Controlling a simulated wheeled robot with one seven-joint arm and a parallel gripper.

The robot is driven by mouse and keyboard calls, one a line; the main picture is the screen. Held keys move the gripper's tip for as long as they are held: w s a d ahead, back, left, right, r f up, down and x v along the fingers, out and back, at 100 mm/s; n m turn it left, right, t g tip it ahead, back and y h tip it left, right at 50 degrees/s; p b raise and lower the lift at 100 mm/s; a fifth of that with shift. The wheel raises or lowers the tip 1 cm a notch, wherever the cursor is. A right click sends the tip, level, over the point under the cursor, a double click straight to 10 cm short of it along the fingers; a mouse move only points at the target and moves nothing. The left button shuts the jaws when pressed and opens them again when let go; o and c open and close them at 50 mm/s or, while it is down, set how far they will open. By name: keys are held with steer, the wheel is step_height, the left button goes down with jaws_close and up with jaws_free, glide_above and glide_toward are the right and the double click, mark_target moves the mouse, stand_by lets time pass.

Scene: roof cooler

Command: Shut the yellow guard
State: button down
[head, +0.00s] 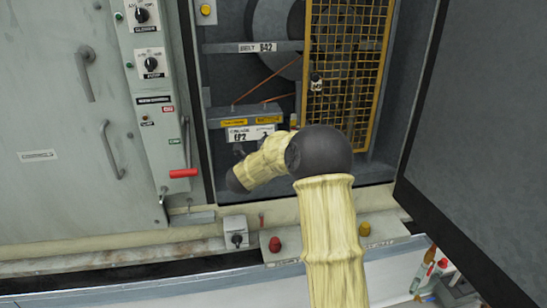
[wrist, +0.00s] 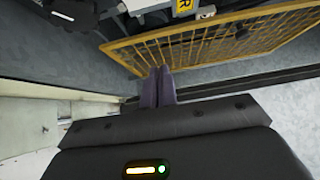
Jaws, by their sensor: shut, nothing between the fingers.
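The yellow mesh guard (head: 347,62) stands upright in the right part of the open cabinet bay. The dark pulley and the orange belts show uncovered to its left. In the wrist view the guard (wrist: 215,40) crosses the upper right at a slant. My gripper (wrist: 158,72) is shut and empty, its two dark fingers together. The fingertips overlap the guard's lower left part in the wrist view; I cannot tell whether they touch it. In the head view my sleeved arm covers the guard's lower left corner, and I cannot make out the fingers.
A grey cabinet door (head: 470,110) stands open at the right. A grey box (head: 245,114) with labels sits in the bay below the belts. A control panel with knobs and a red-handled lever (head: 183,173) is at the left. A ledge with red and yellow knobs runs below.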

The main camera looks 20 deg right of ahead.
steer(key=v, duration=0.5)
steer(key=shift+s+a+b, duration=0.15)
steer(key=shift+b, duration=0.25)
steer(key=s+a+f+n+t+y+p, duration=0.15)
steer(key=s+a+n+y+p, duration=0.5)
steer(key=a+n+y, duration=0.95)
steer(key=s+d+f+n+g+h+p, duration=0.1)
steer(key=s+n+g, duration=0.4)
steer(key=s, duration=0.7)
steer(key=s+d+f+n+g+p, duration=0.1)
steer(key=s+d+f+n+g, duration=0.3)
steer(key=s+n, duration=0.3)
steer(key=s+g, duration=0.1)
steer(key=s, duration=0.4)
steer(key=shift+h+p, duration=0.4)
